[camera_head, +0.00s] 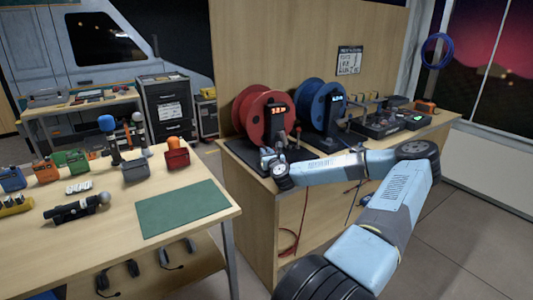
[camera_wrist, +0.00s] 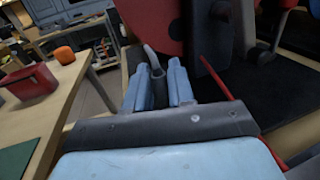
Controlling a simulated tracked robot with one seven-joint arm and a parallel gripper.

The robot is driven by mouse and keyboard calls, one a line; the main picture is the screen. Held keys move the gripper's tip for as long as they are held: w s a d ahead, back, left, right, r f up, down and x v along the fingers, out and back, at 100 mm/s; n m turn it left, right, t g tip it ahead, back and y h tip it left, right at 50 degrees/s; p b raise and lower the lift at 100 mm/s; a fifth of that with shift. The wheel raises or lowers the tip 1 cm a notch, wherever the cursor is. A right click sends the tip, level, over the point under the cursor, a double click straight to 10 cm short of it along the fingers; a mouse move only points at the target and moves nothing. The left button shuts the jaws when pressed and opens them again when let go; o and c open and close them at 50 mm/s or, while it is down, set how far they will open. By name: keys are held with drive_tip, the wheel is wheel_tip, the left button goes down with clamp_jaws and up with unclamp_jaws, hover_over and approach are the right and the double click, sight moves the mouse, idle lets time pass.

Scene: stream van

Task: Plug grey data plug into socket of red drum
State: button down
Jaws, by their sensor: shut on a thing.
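The red drum (camera_head: 262,112) stands on a black base at the left end of the back workbench, with a lit red display on its front. It also shows close up in the wrist view (camera_wrist: 150,20). My gripper (camera_head: 268,157) is low in front of the drum, by the bench's left front edge. In the wrist view its two blue fingers (camera_wrist: 159,88) are shut on the grey data plug (camera_wrist: 158,86), and a grey cable end (camera_wrist: 150,56) rises from it. The plug's tip is hidden, and I cannot make out the drum's socket.
A blue drum (camera_head: 318,103) stands just right of the red one, with dark devices (camera_head: 385,122) further right. A red rod (camera_wrist: 216,76) rises close to the fingers' right. The left table (camera_head: 215,170) bears a green mat (camera_head: 182,209) and a red box (camera_head: 177,156).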

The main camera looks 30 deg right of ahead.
drive_tip(key=c, duration=0.9)
unclamp_jaws()
drive_tip(key=shift+s, duration=0.1)
drive_tip(key=v, duration=1.3)
drive_tip(key=shift+s+a+f, duration=0.1)
drive_tip(key=shift+s, duration=0.2)
